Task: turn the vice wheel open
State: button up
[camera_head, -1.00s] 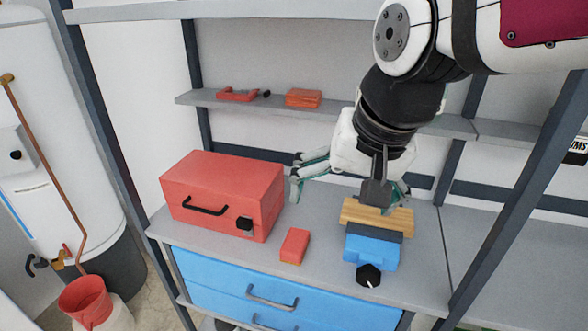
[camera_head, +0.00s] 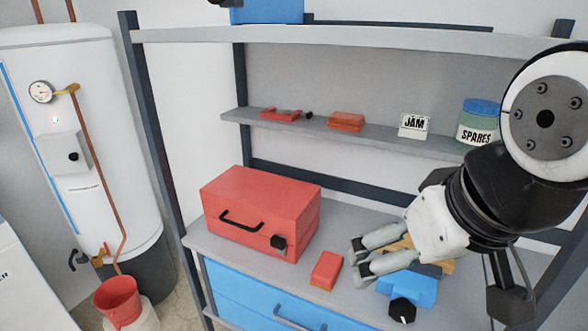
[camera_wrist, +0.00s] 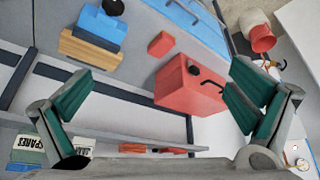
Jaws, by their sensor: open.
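The blue vice (camera_head: 420,288) sits on the grey worktop, partly hidden behind my gripper in the head view. Its black wheel (camera_head: 402,310) faces the front and is in clear view. A wooden block (camera_head: 402,244) lies at the vice's back side, mostly covered by my gripper. The wrist view shows the vice (camera_wrist: 100,27), the wheel (camera_wrist: 113,6) and the wooden block (camera_wrist: 88,51) at upper left. My gripper (camera_head: 358,258) is open, its fingers pointing left, above and behind the wheel and apart from it. Nothing is between the fingers (camera_wrist: 162,72).
A red toolbox (camera_head: 262,210) stands left on the worktop, and a small red block (camera_head: 326,270) lies between it and the vice. Blue drawers (camera_head: 250,298) are below. The shelf above (camera_head: 350,139) holds a jar (camera_head: 477,125) and a sign (camera_head: 414,125). A water heater (camera_head: 85,150) stands left.

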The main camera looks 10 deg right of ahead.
aim_at(402, 310)
jog(key=k+l, duration=0.2)
jog(key=k, duration=0.15)
jog(key=k+l, duration=0.2)
jog(key=k, duration=0.2)
jog(key=k+l, duration=0.25)
jog(key=k, duration=0.1)
